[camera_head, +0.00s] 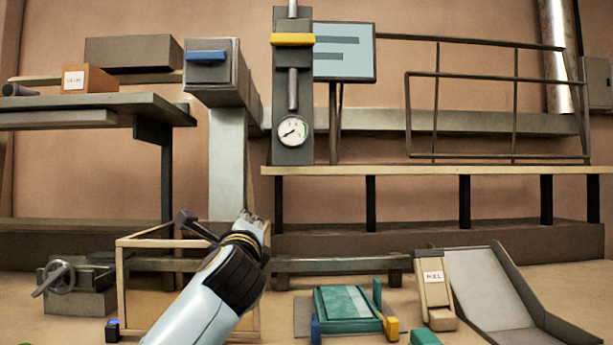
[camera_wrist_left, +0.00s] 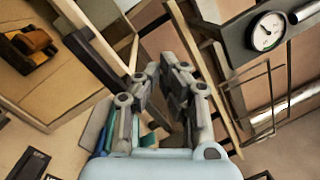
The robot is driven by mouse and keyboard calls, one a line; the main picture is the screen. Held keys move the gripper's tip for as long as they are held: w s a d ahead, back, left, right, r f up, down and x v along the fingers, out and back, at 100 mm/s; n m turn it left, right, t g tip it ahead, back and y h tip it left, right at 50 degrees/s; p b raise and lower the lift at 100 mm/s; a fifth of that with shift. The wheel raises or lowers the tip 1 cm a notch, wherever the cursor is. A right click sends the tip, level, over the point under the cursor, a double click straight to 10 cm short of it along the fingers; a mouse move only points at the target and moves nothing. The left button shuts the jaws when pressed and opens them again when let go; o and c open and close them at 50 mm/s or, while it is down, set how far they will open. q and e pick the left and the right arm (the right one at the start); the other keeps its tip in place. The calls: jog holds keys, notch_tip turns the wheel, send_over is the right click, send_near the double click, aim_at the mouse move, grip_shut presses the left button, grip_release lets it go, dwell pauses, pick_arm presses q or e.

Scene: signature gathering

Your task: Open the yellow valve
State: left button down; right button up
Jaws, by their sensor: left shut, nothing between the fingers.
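The yellow valve handle (camera_head: 292,39) is a horizontal bar across a vertical pipe at the top of a grey panel (camera_head: 291,100) at the back. A round white gauge (camera_head: 293,130) sits low on that panel. My left gripper (camera_head: 250,216) is well below and left of the handle, apart from it, over the wooden crate. In the left wrist view the gripper (camera_wrist_left: 160,66) is shut and empty, and the gauge (camera_wrist_left: 266,31) shows at upper right. The handle cannot be made out there. My right gripper is not in view.
A blue handle (camera_head: 207,56) is on a grey box to the left. A wooden crate (camera_head: 128,285) stands below my left arm. A shelf edge (camera_head: 430,170) and metal railing (camera_head: 500,79) lie to the right. A green block (camera_head: 345,304) and grey chute (camera_head: 490,285) are on the floor.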

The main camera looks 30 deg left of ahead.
aim_at(293, 42)
pick_arm(q)
jog(key=w+d+r+m+t+y, duration=0.1)
jog(key=r+m+t, duration=0.2)
jog(key=r, duration=0.9)
jog(key=w+d+r+m+t+y, duration=0.1)
jog(key=r+m+t, duration=0.3)
jog(key=r+m, duration=0.5)
notch_tip(293, 42, up, 4)
jog(key=shift+w+d+y, duration=0.3)
jog(key=shift+w+d, duration=0.25)
jog(key=shift+w, duration=0.2)
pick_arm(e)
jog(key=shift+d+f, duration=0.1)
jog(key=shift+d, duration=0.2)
pick_arm(q)
jog(key=shift+w, duration=0.15)
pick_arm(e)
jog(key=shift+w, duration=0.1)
pick_arm(q)
jog(key=p+x, duration=0.2)
jog(key=x, duration=0.8)
jog(key=shift+r, duration=0.3)
notch_tip(293, 42, up, 2)
jog(key=shift+r+p, duration=0.2)
jog(key=shift+p, duration=0.75)
jog(key=shift+r, duration=0.5)
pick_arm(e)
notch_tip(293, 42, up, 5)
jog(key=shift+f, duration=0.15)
